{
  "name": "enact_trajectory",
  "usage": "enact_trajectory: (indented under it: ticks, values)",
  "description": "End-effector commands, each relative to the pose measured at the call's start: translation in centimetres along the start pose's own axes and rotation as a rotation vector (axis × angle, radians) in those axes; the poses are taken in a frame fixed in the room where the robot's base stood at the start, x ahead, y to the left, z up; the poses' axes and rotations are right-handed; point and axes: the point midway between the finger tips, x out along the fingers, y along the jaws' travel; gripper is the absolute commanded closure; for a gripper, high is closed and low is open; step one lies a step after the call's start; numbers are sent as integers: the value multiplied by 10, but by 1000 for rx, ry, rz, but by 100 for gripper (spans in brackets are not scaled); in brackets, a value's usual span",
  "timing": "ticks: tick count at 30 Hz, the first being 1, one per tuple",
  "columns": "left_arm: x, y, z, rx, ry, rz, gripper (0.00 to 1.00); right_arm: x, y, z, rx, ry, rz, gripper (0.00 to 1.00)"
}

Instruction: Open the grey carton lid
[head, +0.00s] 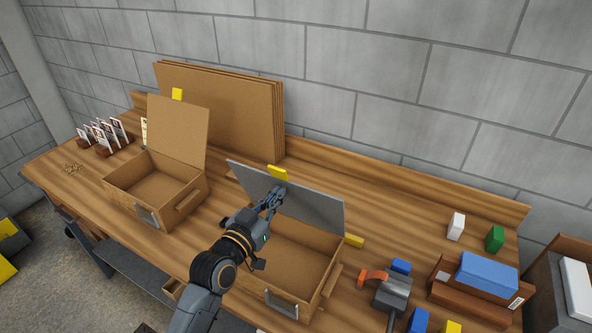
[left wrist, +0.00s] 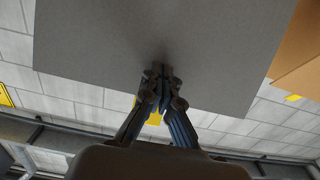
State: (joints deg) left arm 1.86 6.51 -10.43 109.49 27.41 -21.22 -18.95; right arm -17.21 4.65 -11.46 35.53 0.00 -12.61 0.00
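The grey lid (head: 315,204) of the right carton (head: 262,270) stands raised and tilted at the carton's back, and the carton's inside shows below it. A yellow tab (head: 278,172) sits at the lid's upper edge. My left gripper (head: 274,194) is in front of the lid, close to that tab. In the left wrist view the grey lid (left wrist: 160,35) fills the upper middle. The fingertips (left wrist: 160,72) of my left gripper are together at or very near the lid's face, with nothing visible between them. My right gripper is not in view.
An open brown carton (head: 150,190) stands to the left, and flat cardboard sheets (head: 220,110) lean on the wall. To the right are a grey and orange tool (head: 392,292), a blue box (head: 488,274) and small coloured blocks.

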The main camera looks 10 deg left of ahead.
Motion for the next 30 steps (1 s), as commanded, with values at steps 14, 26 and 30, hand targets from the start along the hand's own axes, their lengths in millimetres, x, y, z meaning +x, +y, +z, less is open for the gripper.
enact_trajectory:
  ticks: [14,26,30]
  values:
    - [34,0,-2,0,2,1,100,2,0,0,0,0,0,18]
    - [62,0,-2,0,1,0,100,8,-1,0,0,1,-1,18]
    - [72,0,-2,0,1,0,100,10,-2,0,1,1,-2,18]
